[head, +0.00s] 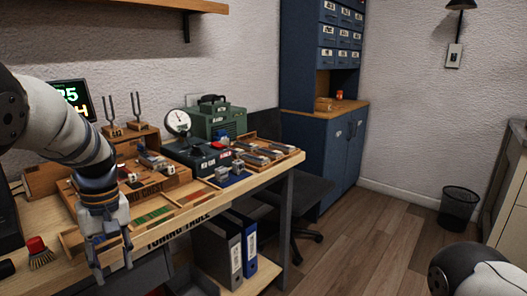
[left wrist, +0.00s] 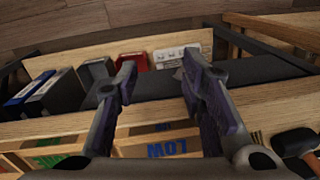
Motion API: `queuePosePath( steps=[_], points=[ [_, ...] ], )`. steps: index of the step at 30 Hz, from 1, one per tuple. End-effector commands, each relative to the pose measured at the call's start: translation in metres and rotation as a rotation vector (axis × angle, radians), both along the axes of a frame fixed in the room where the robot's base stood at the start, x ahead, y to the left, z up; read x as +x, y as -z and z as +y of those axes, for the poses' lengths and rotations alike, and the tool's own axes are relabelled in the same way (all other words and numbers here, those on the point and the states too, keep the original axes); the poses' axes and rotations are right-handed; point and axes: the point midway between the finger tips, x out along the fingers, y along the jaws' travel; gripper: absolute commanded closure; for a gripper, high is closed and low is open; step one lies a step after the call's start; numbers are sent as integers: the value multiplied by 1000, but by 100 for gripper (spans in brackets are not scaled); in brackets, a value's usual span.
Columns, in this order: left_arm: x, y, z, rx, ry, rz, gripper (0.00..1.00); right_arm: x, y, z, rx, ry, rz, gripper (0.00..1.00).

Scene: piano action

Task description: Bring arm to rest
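My left arm comes in from the left in the head view. Its gripper (head: 113,270) points down at the front edge of the tuning table (head: 205,222). In the left wrist view the two fingers of this gripper (left wrist: 157,70) stand apart with nothing held between them. Behind them are the dark front edge of the table and a lower shelf. A rounded part of my right arm shows at the bottom right of the head view. The right gripper itself is out of view.
On the table are a wooden tray with coloured strips (head: 155,216), a dial gauge (head: 178,122), a green case (head: 216,118) and a red-topped brush (head: 38,252). Binders (head: 222,250) stand on the shelf below. A chair (head: 290,190) and bin (head: 458,208) stand right; floor between is clear.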

Motion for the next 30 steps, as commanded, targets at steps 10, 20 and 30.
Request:
queuePosePath(
  steps=[10, 20, 30],
  points=[
    [-232, 239, -18, 0, 395, 153, 63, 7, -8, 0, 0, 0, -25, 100],
    [-419, 238, -74, -154, 682, 163, 63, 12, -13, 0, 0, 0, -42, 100],
    [-425, 235, -77, -161, 694, 156, 63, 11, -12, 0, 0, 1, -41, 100]
  ],
)
